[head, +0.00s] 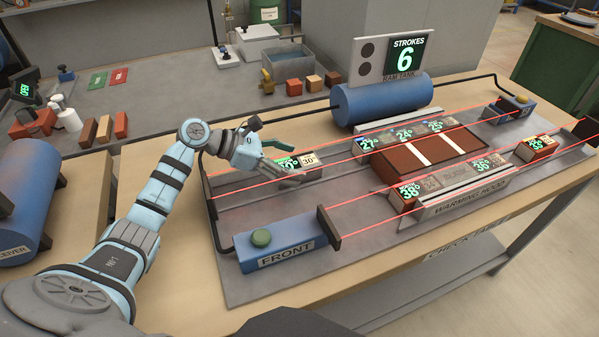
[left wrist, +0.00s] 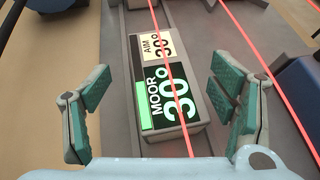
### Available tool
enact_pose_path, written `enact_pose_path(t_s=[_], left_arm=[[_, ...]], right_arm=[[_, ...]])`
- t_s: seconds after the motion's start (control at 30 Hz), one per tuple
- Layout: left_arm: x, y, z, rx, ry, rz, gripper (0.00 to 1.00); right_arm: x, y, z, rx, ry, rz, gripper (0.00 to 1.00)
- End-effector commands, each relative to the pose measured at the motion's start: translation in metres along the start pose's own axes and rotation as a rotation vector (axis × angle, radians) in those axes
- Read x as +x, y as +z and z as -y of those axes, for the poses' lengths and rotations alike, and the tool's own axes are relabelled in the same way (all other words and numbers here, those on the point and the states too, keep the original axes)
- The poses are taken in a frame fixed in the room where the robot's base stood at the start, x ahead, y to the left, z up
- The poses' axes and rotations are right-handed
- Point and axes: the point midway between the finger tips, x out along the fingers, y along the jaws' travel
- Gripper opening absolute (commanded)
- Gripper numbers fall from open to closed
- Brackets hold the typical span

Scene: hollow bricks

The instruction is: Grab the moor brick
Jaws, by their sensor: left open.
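The moor brick (head: 310,158) lies on the grey plate at the near left end of the red-line track. In the left wrist view the brick (left wrist: 172,112) shows a dark panel reading MOOR 30° and a pale panel reading AIM 30°. My left gripper (head: 299,164) is open at the brick in the head view. In the left wrist view its teal-padded fingers (left wrist: 160,108) stand apart on either side of the brick, with visible gaps. Part of the brick is hidden by the fingers in the head view. My right gripper is not in view.
Red lines (head: 375,199) run along the plate, one crossing over the brick in the wrist view. A blue FRONT unit (head: 280,247) stands nearer, a blue tank (head: 385,102) behind. Other labelled bricks (head: 410,193) sit by the warming hood (head: 465,198) to the right.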

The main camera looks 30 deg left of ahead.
Motion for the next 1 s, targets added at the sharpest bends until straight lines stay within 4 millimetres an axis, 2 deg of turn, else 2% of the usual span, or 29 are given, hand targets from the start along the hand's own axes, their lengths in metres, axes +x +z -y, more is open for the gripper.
enact_pose_path(t_s=[0.03,0.1,0.3,0.37,0.8,1.0], left_arm=[[0.0099,-0.0003,0.0005,0.0,-0.002,0.004,0.78],[0.0171,0.0,0.0004,0.0,-0.002,0.002,0.78],[0.0173,-0.0001,0.0,0.0,0.001,-0.001,0.78],[0.0172,0.0,0.0001,0.0,0.001,-0.001,0.7],[0.0178,0.0012,0.0006,0.003,-0.002,0.002,0.01],[0.0176,0.0015,0.0008,0.003,-0.003,0.002,0.01]], right_arm=[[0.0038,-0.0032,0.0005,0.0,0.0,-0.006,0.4],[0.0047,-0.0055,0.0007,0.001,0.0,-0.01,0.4],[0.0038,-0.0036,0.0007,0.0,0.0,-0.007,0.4],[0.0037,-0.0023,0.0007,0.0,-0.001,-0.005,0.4],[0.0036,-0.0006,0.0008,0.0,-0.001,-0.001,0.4],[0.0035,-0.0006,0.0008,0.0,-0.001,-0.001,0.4]])
